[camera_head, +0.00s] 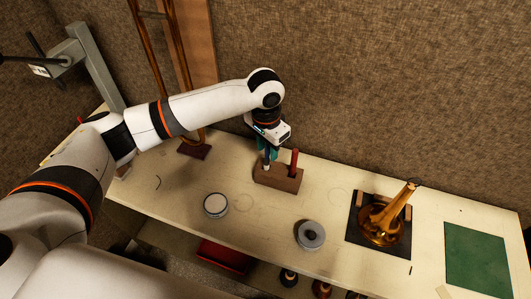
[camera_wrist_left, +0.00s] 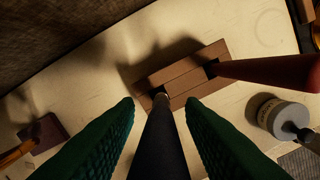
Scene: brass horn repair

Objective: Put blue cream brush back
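The blue cream brush (camera_head: 266,160) stands about upright at the left end of the wooden brush holder (camera_head: 279,179). In the left wrist view its dark handle (camera_wrist_left: 158,145) runs down to the holder (camera_wrist_left: 185,74), with its lower end at a hole near the block's edge; how deep it sits is hard to tell. My left gripper (camera_head: 264,150) is over the holder, its green fingers (camera_wrist_left: 160,103) on either side of the handle with a gap showing on both sides, so it looks open around the brush. My right gripper is not in view.
A red-handled brush (camera_head: 294,162) stands in the holder's right end, close to my left fingers. A white-topped tin (camera_head: 215,205) and a grey tin (camera_head: 310,235) stand in front. A brass horn (camera_head: 382,224) on a dark mat and a green mat (camera_head: 477,259) lie right.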

